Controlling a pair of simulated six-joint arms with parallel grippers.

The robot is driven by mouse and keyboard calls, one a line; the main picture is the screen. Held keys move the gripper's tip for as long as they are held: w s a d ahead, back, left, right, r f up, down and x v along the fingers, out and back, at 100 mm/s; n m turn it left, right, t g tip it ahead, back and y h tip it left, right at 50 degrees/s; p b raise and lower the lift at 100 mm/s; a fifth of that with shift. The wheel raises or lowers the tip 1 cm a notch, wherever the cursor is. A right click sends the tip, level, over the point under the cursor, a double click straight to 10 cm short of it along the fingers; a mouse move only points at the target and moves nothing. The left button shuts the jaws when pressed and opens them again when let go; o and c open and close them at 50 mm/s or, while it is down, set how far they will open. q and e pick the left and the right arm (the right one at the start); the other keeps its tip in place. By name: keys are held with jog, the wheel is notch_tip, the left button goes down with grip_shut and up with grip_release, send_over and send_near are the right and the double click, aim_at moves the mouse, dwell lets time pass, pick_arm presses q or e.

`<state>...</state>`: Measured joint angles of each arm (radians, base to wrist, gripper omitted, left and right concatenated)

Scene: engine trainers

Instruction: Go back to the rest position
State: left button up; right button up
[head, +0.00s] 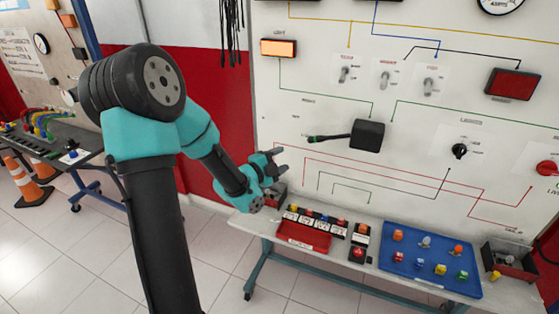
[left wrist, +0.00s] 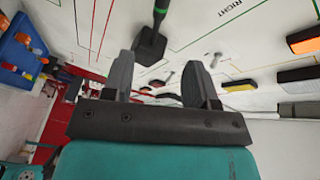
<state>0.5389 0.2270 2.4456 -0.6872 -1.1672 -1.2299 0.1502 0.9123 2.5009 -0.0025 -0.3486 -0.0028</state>
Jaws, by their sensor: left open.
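My left gripper (head: 279,167) is in front of the white trainer panel (head: 420,115), left of its middle and above the shelf. Its fingers are apart, with nothing visible between them. In the left wrist view, the same gripper (left wrist: 158,85) shows two separate grey fingers with the panel beyond. A dark box with a handle (head: 367,135) is on the panel, to the right of the gripper and apart from it. My right gripper is in neither view.
A shelf below the panel (head: 510,293) carries a red tray (head: 303,238), a blue tray (head: 425,277) with several coloured pieces, and a dark bin (head: 512,260). Orange cones (head: 28,187) and a side table stand at left. Tiled floor lies open between.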

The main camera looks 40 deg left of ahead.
pick_arm(q)
jog(key=s+d+f+n+g+h, duration=0.1)
jog(key=d+f+n+g, duration=0.4)
jog(key=f, duration=0.6)
jog(key=d+f+n+g, duration=0.35)
jog(key=d+f, duration=0.35)
jog(key=f, duration=0.5)
jog(key=s+d+f+n+g+h, duration=0.1)
jog(key=s+d+f+n+g, duration=0.6)
jog(key=s+d+f, duration=0.6)
jog(key=shift+s+d+f+n+g, duration=0.25)
jog(key=shift+s+f+n+g, duration=0.15)
jog(key=shift+f+g, duration=0.45)
jog(key=shift+a, duration=0.1)
